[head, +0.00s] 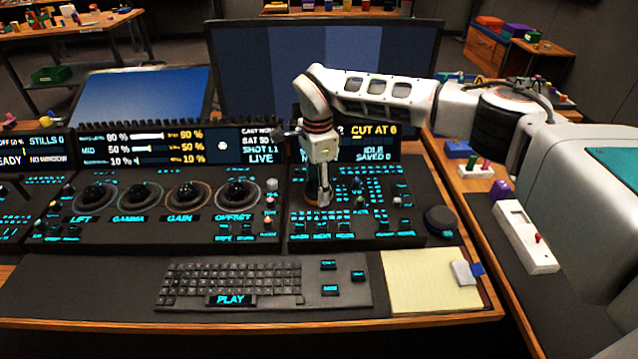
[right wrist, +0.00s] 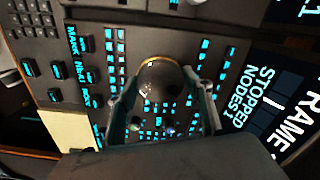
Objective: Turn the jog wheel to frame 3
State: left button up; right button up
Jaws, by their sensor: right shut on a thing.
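The jog wheel (right wrist: 163,78) is a dark, glossy round knob with a thin brass-coloured rim, set on the right panel section. It shows between the fingers in the right wrist view. In the head view it is mostly hidden behind my right gripper (head: 321,192), which points down at the panel. In the right wrist view my right gripper (right wrist: 163,118) has a finger on each side of the wheel and is shut on it. The small screen (right wrist: 275,110) beside it reads "FRAME", "STOPPED" and "NODES 1"; its frame number is not clear. My left gripper is out of view.
Trackballs (head: 182,196) sit on the panel to the left. Lit buttons surround the wheel closely. A black round puck (head: 440,221) stands at the panel's right end. A keyboard (head: 230,282) and yellow notepad (head: 420,283) lie in front. A large monitor (head: 255,75) stands behind.

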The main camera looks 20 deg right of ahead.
jog(key=shift+r+m+p, duration=0.3)
jog(key=shift+m+p, duration=0.3)
jog(key=shift+m, duration=0.4)
jog(key=m+p, duration=0.1)
jog(key=m, duration=0.1)
jog(key=shift+m+p, duration=0.3)
jog(key=shift+f+m+p, duration=0.1)
jog(key=shift+m+p, duration=0.35)
jog(key=shift+m, duration=0.35)
jog(key=shift+f+m+p, duration=0.1)
jog(key=shift+m+p, duration=0.2)
jog(key=shift+m, duration=0.3)
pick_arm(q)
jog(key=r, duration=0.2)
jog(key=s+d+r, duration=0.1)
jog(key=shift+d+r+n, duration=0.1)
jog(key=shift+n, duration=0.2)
pick_arm(e)
jog(key=shift+w+m, duration=0.1)
jog(key=shift+m, duration=0.5)
pick_arm(q)
jog(key=shift+p, duration=0.3)
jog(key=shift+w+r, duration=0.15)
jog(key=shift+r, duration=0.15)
pick_arm(e)
jog(key=shift+f, duration=0.1)
jog(key=o, duration=1.1)
